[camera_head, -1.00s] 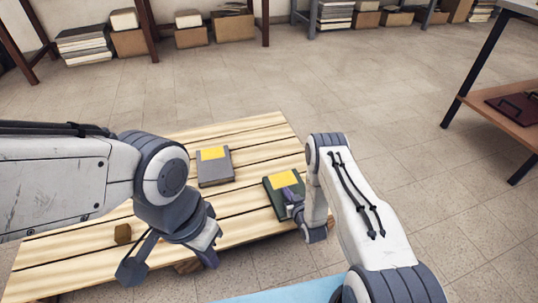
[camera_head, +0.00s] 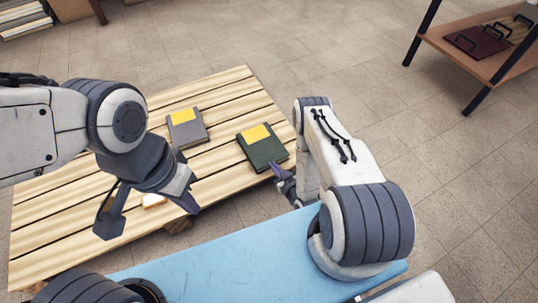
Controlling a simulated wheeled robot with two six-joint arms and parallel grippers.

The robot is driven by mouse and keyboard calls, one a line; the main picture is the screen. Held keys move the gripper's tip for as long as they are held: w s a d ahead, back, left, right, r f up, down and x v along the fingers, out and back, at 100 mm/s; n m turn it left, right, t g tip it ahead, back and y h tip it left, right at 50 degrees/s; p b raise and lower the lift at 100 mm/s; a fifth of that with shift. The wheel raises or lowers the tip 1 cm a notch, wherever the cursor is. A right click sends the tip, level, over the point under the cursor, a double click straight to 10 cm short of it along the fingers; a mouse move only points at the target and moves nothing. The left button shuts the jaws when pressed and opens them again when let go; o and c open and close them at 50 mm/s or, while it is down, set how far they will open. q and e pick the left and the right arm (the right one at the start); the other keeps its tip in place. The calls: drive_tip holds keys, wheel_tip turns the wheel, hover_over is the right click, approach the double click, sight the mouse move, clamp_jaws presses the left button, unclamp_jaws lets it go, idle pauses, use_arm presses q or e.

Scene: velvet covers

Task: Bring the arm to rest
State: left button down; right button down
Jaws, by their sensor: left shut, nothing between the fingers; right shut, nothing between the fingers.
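My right arm comes in from the right, and its gripper (camera_head: 275,168) is shut and empty. Its tip is by the front edge of a green book (camera_head: 265,153) with a yellow label; I cannot tell whether they touch. My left arm comes in from the left, and its gripper (camera_head: 191,205) is shut and empty over the table's front edge, its fingers partly hidden by the wrist. A grey book (camera_head: 187,134) with a yellow label lies behind it, left of the green one. Both books lie flat on a slatted wooden table (camera_head: 225,92).
A small pale block (camera_head: 152,200) sits on the slats, partly hidden by my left wrist. A blue surface (camera_head: 215,268) spans the near side. A shelf (camera_head: 485,62) with dark red folders (camera_head: 476,41) stands far right. The tiled floor between is clear.

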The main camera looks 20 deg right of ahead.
drive_tip(key=shift+s, duration=0.3)
